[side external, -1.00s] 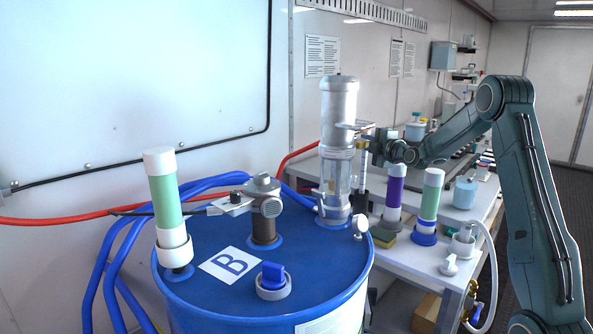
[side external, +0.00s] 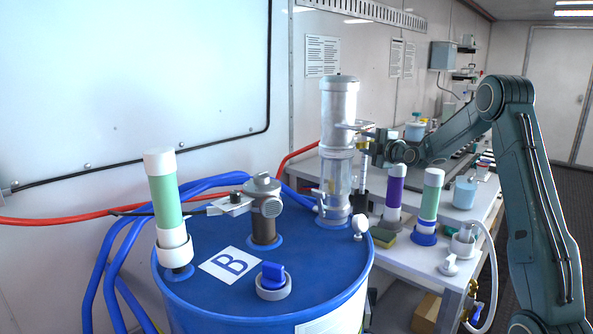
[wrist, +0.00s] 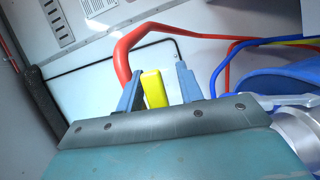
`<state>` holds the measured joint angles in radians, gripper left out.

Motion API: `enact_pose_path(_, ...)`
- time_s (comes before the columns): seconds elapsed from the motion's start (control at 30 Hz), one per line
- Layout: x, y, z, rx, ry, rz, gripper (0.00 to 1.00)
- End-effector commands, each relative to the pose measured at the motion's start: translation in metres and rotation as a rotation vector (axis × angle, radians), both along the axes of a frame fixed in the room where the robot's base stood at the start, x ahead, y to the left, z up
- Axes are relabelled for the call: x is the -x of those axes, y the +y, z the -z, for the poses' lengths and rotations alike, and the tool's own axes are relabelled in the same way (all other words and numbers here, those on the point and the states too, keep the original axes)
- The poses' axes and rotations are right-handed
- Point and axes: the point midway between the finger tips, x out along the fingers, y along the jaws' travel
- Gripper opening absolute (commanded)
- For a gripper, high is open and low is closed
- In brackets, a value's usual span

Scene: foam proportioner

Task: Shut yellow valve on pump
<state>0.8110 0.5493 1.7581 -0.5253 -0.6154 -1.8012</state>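The pump (side external: 338,105) is a tall clear and metallic cylinder standing at the back of the blue drum lid. The yellow valve handle (wrist: 154,88) is in the wrist view, between the two blue-grey fingers of my gripper (wrist: 160,82). The fingers stand apart on either side of it, with a visible gap on the right; contact on the left cannot be told. In the side view my gripper (side external: 366,138) is at the right of the pump, and the handle is only a small yellow patch there, mostly hidden. The valve body is not clearly visible.
The blue drum (side external: 205,300) carries a green tube (side external: 165,195), a grey fitting (side external: 265,207) and a blue cap (side external: 272,275). Purple (side external: 394,190) and green (side external: 430,197) tubes stand on the white bench to the right. A red hose (wrist: 125,55) passes behind the fingers.

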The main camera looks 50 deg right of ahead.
Motion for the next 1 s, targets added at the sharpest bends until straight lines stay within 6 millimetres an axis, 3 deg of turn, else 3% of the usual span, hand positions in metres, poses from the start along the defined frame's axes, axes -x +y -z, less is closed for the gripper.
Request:
enact_pose_path(0.17,0.007,0.002,0.0,-0.047,-0.004,0.004,0.39)
enact_pose_path(1.0,0.109,0.043,-0.004,-0.048,0.0,0.004,0.39)
